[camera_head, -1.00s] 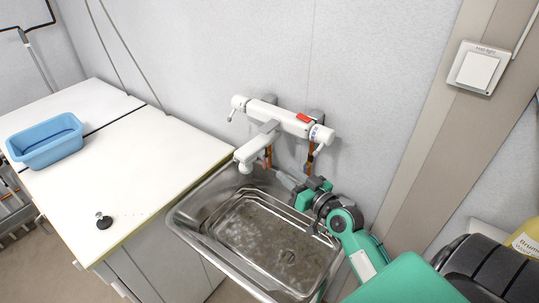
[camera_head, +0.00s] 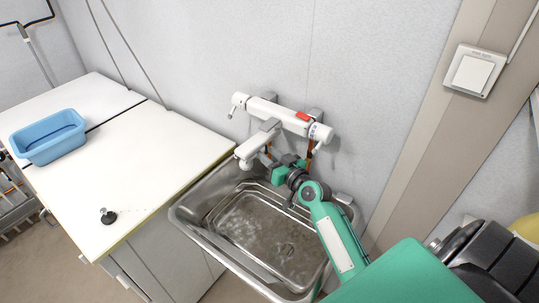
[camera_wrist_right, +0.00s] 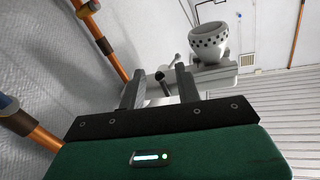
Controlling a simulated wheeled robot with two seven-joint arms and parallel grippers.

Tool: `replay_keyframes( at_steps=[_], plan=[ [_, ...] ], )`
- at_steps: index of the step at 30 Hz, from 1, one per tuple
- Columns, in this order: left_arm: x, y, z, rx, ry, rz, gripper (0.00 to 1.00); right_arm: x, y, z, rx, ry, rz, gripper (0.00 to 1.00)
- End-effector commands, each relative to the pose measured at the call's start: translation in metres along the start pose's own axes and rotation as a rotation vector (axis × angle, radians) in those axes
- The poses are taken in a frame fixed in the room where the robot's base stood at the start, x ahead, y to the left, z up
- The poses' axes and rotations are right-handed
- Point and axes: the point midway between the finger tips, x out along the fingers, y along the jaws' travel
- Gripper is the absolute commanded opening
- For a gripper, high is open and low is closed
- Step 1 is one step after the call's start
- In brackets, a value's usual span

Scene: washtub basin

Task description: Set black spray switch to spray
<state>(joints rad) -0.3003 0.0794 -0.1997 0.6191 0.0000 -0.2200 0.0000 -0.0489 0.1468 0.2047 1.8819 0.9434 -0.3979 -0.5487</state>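The white tap (camera_head: 290,121) is mounted on the wall above the sink, with a spout (camera_head: 250,150) reaching out over the basin. In the right wrist view the dotted, cup-shaped spray head (camera_wrist_right: 208,42) is beyond the fingers. A small dark lever-like part, possibly the black spray switch (camera_wrist_right: 163,82), shows between the fingertips; I cannot tell its setting or whether it is touched. My right gripper (camera_head: 271,168) is just below and beside the spout, and its two fingers (camera_wrist_right: 159,82) stand apart. My left gripper is not in view.
The metal sink (camera_head: 188,226) lies under the tap. Orange-brown pipes (camera_wrist_right: 99,40) run close beside the gripper. A white counter (camera_head: 150,150) at left holds a blue tub (camera_head: 48,140) and a small black plug-like item (camera_head: 108,216). A light switch (camera_head: 475,71) is on the right.

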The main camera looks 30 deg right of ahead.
Motion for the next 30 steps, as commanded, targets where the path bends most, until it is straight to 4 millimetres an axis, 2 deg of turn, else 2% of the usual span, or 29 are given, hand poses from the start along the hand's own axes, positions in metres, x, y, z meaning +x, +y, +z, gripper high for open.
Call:
replay_keyframes(
  at_steps=[1,5,9,17,27,28,30],
  plan=[
    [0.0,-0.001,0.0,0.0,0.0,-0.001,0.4,0.0,0.0,0.0,0.0,0.0,0.0,0.26],
    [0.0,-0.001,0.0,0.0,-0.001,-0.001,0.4,0.0,0.0,0.0,0.0,0.0,0.0,0.0],
    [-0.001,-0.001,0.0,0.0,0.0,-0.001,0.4,0.0,0.0,-0.001,0.002,0.0,0.0,0.0],
    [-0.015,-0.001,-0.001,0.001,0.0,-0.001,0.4,-0.001,-0.004,-0.003,0.105,-0.021,0.003,0.0],
    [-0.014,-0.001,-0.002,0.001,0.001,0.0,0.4,-0.001,-0.004,-0.001,0.122,-0.022,0.004,0.0],
    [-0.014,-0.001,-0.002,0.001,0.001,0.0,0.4,-0.001,-0.004,-0.001,0.122,-0.022,0.004,0.18],
    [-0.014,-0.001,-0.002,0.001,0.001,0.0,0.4,-0.001,-0.004,-0.001,0.122,-0.022,0.004,0.32]
  ],
)
